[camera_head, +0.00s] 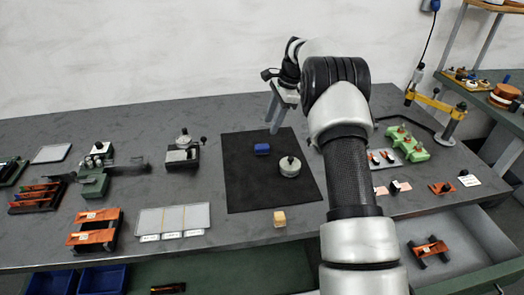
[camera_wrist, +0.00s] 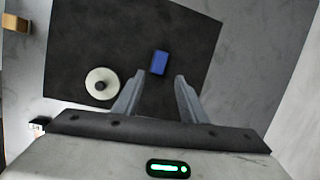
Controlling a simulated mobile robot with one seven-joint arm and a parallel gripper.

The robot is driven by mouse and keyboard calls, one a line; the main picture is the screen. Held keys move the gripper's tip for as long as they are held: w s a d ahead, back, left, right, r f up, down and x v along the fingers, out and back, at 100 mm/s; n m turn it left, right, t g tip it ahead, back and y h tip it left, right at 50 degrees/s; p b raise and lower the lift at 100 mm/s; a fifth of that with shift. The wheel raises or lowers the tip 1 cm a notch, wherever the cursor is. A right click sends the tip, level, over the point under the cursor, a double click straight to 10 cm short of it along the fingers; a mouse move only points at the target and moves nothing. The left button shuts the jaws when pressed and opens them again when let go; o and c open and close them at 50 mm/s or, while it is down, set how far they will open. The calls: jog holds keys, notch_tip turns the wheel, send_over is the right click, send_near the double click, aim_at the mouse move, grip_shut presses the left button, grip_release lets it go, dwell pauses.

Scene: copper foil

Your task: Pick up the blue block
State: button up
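The blue block (camera_head: 262,149) lies on the black mat (camera_head: 250,190) near its back edge. In the wrist view the blue block (camera_wrist: 159,62) shows just beyond my fingertips, between their lines and apart from both. My gripper (camera_wrist: 158,78) is open and empty, its two grey fingers spread. In the head view my gripper (camera_head: 274,130) hangs above the back right part of the mat, to the right of the block.
A round silver weight with a black knob (camera_head: 290,166) stands on the mat close to the block. A tan block (camera_head: 280,218) sits in front of the mat. White trays (camera_head: 173,220) and a metal fixture (camera_head: 182,152) lie to the left, green fixture (camera_head: 407,143) to the right.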

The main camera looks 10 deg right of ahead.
aim_at(263, 146)
jog(key=x, duration=1.1)
jog(key=shift+s, duration=0.1)
jog(key=c, duration=0.9)
